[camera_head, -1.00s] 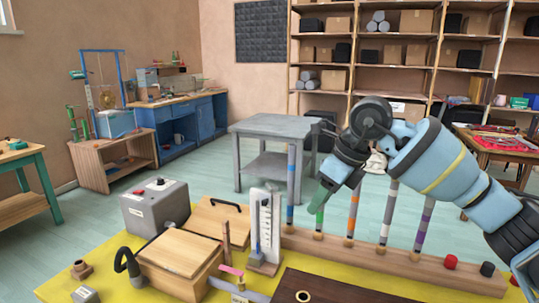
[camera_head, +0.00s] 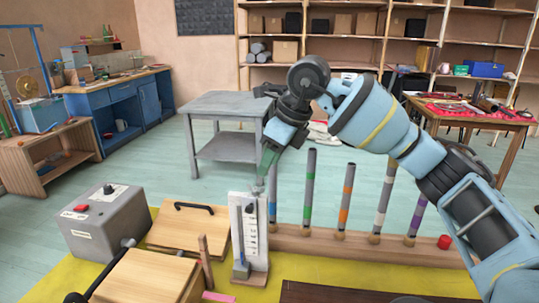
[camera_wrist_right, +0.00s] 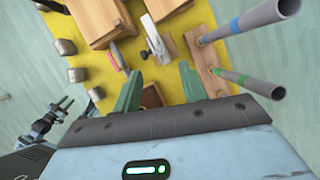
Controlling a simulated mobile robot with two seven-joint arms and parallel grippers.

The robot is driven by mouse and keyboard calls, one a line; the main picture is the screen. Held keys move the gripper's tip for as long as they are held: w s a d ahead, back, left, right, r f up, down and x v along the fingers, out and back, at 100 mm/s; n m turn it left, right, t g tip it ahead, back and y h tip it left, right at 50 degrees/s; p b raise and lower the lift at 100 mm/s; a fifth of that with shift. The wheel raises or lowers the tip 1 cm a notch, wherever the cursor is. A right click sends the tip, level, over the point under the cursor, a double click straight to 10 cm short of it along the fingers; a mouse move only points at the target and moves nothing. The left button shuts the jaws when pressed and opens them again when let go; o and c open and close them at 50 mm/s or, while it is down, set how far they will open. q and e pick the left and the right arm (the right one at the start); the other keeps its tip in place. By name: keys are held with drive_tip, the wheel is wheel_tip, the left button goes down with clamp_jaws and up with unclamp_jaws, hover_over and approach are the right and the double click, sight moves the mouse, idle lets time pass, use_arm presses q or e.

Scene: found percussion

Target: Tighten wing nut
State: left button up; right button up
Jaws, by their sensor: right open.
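A white upright stand with a marked scale (camera_head: 248,235) stands at the front middle in the head view. It also shows in the right wrist view (camera_wrist_right: 156,40). My right gripper (camera_head: 267,163) hangs above and slightly right of the stand's top in the head view. In the right wrist view its green fingers (camera_wrist_right: 160,88) are spread apart with nothing between them. The fingers appear clear of the stand.
A wooden bar (camera_head: 340,247) with several upright striped tubes runs right of the stand, close to my right arm. A grey box (camera_head: 100,222), a wooden lid with a black handle (camera_head: 190,232) and a wooden box (camera_head: 150,278) stand left on the yellow mat (camera_head: 55,275).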

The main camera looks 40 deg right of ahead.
sight(256, 188)
drive_tip(key=x, duration=0.6)
use_arm(q)
drive_tip(key=shift+w, duration=0.6)
use_arm(e)
drive_tip(key=shift+w+a+f, duration=0.1)
drive_tip(key=shift+w+f, duration=0.2)
drive_tip(key=shift+f, duration=0.3)
clamp_jaws()
drive_tip(key=shift+s+a+r+m+h+p, duration=0.15)
drive_tip(key=shift+m+p, duration=0.15)
drive_tip(key=shift+m, duration=0.2)
drive_tip(key=shift+w+r+m+h+p, duration=0.15)
drive_tip(key=shift+m+p, duration=0.1)
drive_tip(key=shift+m, duration=0.25)
drive_tip(key=shift+s+f+m+h+p, duration=0.15)
drive_tip(key=shift+m+h+p, duration=0.25)
drive_tip(key=shift+m, duration=0.6)
use_arm(q)
drive_tip(key=r, duration=0.1)
drive_tip(key=w+r, duration=0.1)
drive_tip(key=shift+w+r+t, duration=0.3)
drive_tip(key=shift+r, duration=0.1)
use_arm(e)
drive_tip(key=shift+f, duration=0.1)
use_arm(q)
drive_tip(key=shift+w, duration=0.15)
